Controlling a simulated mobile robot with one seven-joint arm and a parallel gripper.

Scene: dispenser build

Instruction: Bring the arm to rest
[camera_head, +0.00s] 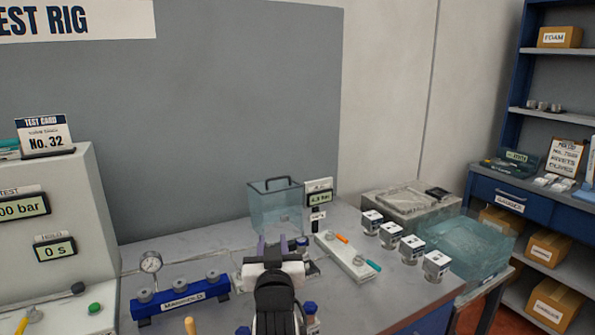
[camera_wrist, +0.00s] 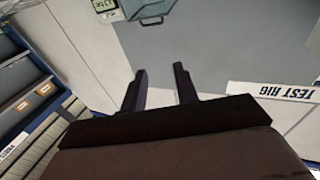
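My gripper (camera_wrist: 160,88) shows in the wrist view with its two dark fingers apart and nothing between them. Behind the fingers are the grey wall panel and pale wall. In the head view my arm rises at the bottom centre, and the gripper (camera_head: 272,246) is up at its far end, above the workbench (camera_head: 205,248). The arm hides part of the fixture behind it. Whether the gripper touches anything there cannot be told from the head view.
A clear box with a handle (camera_head: 275,208) stands behind the arm. A blue manifold (camera_head: 180,300) is to the left. A white tray (camera_head: 345,258) with orange and teal tools and several small white boxes (camera_head: 390,235) are to the right. A translucent bin (camera_head: 465,248) stands at the bench's right end.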

